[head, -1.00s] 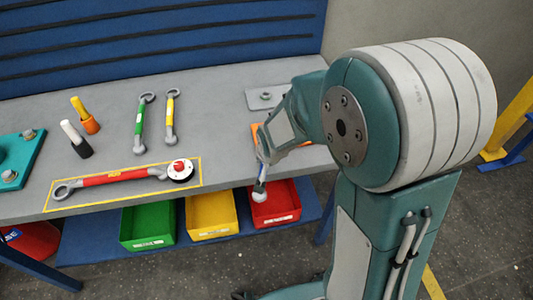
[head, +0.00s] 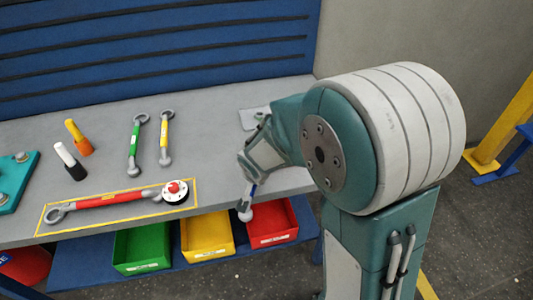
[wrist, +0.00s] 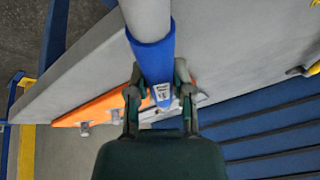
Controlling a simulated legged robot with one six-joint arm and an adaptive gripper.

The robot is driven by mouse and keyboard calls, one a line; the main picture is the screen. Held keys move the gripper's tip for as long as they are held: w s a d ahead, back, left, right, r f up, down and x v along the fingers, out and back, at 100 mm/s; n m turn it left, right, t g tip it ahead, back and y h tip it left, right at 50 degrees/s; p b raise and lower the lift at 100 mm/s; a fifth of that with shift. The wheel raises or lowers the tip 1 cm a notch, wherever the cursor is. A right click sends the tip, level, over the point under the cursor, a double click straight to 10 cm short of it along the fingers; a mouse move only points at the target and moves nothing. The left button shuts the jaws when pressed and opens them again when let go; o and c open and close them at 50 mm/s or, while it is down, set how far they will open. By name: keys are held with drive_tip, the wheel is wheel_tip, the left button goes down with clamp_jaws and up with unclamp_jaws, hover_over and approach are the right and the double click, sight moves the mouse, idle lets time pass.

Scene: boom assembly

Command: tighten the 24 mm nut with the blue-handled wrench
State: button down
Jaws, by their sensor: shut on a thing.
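My gripper (wrist: 158,98) is shut on the blue handle of the wrench (wrist: 153,55). In the wrist view the handle lies between both fingers, with a small label at its end and a grey shaft running out of frame at the top. In the head view my gripper (head: 251,174) is over the front right of the bench, and the grey end of the wrench (head: 245,215) hangs at the front edge. A grey plate (head: 247,118) stands behind my arm, partly hidden. An orange plate (wrist: 78,117) with bolts shows in the wrist view. I cannot tell which nut is 24 mm.
Green, yellow and red bins (head: 272,221) sit below the front edge.

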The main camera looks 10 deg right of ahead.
drive_tip(key=shift+w+a, duration=0.1)
idle(0.3)
drive_tip(key=shift+w+a+m, duration=0.15)
drive_tip(key=shift+a+m, duration=0.15)
drive_tip(key=shift+m, duration=0.1)
drive_tip(key=shift+d, duration=0.1)
drive_tip(key=shift+s+d+n, duration=0.3)
drive_tip(key=shift+d+n, duration=0.1)
drive_tip(key=shift+n, duration=0.1)
drive_tip(key=shift+r, duration=2.95)
